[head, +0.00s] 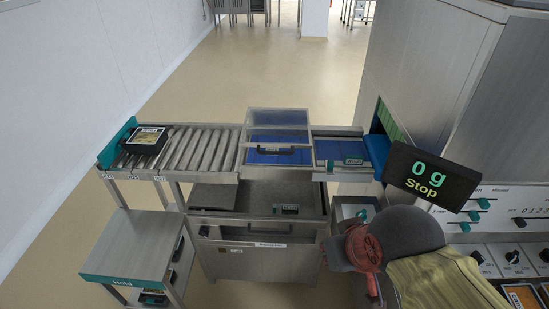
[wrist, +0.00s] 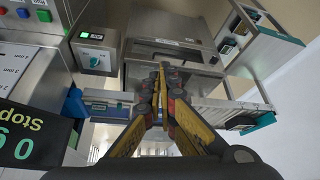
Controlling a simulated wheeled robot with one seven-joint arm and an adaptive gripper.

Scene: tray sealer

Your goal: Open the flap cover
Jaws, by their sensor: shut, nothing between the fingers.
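The flap cover (head: 279,118) is a see-through, metal-framed hood over a blue belt in the middle of the line in the head view. It looks lowered, with a dark bar handle (head: 279,150) along its near side. My gripper (wrist: 166,70) shows in the wrist view with its yellow and dark fingers brought together at the tips, holding nothing. In the head view my arm is at the lower right, right of the cabinet and well away from the flap cover. In the wrist view the fingers hide part of the line, and I cannot clearly make out the handle.
A roller conveyor (head: 190,150) with a packed black tray (head: 147,139) lies left of the cover. A short blue belt (head: 339,150) and a scale display (head: 432,176) are to the right. A metal cabinet (head: 257,262) stands below. A cart (head: 132,258) stands lower left.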

